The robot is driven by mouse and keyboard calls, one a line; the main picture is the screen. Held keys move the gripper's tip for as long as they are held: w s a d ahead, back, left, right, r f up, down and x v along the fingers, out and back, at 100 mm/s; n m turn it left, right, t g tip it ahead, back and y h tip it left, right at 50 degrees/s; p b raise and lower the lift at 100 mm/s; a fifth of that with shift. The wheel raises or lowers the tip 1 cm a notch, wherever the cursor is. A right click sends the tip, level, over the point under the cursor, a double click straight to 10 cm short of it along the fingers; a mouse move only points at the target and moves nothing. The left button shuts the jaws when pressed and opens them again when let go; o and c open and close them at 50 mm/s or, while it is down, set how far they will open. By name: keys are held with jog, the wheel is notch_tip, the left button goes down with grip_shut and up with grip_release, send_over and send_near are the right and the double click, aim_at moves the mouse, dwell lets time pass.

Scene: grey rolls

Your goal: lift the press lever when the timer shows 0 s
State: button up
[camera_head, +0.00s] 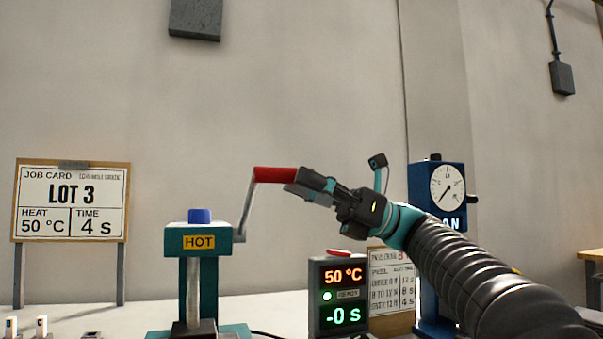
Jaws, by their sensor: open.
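The heat press (201,270) stands at centre left, teal with a "HOT" label and a blue cap on top. Its press lever (247,205) is a grey arm that rises from the press's right side to a red handle (274,174). My gripper (298,187) is at the right end of the red handle, its fingers overlapping it in the picture. I cannot tell whether the fingers touch the handle. My gripper is open.
A job card (72,200) at left reads LOT 3, heat 50 °C, time 4 s. A blue dial gauge (447,187) stands behind my arm at right. A chart board (391,290) stands behind the timer box. The wall above is clear around the lever.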

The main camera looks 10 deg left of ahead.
jog(key=shift+x, duration=1.45)
